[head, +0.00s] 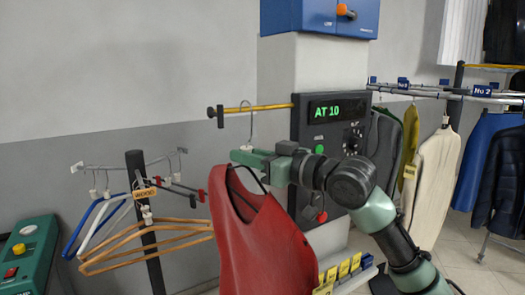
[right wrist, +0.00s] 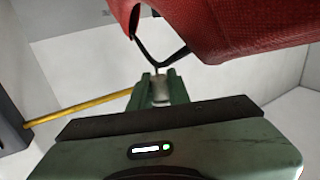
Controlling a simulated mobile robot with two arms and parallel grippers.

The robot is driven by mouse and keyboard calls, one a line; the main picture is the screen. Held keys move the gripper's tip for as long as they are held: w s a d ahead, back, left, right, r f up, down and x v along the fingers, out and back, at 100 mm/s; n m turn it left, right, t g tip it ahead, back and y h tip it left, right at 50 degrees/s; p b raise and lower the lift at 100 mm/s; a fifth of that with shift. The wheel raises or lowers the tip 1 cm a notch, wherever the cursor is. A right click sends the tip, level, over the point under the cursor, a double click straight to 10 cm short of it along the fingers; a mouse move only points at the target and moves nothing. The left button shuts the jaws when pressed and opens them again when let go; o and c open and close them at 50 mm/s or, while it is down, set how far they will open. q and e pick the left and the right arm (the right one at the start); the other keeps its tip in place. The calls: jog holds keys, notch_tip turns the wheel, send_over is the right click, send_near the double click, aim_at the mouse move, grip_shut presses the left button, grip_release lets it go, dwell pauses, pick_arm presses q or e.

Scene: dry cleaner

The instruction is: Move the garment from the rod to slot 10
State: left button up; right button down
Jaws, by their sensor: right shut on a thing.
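The red garment (head: 258,235) hangs on a dark hanger. Its hook (head: 250,122) overlaps the yellow rod (head: 270,107) in the head view; I cannot tell whether it rests on the rod. My right gripper (head: 243,156) is shut on the hanger's neck, just above the garment and below the rod. In the right wrist view the jaws (right wrist: 159,90) close around the neck, beside the red cloth (right wrist: 230,25); the rod (right wrist: 80,110) runs to the left. The panel display (head: 327,111) reads "AT 10". No slot marked 10 is readable. My left gripper is out of view.
A rail (head: 430,92) with blue tags and hanging clothes, including a cream garment (head: 433,180), stands at the right. A stand (head: 140,205) with empty hangers is at the left, beside a green box (head: 28,262). Yellow tags (head: 345,268) sit low behind the garment.

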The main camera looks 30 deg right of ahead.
jog(key=s+a, duration=0.1)
jog(key=a, duration=1.3)
jog(key=shift+a, duration=0.25)
jog(key=shift+s, duration=0.1)
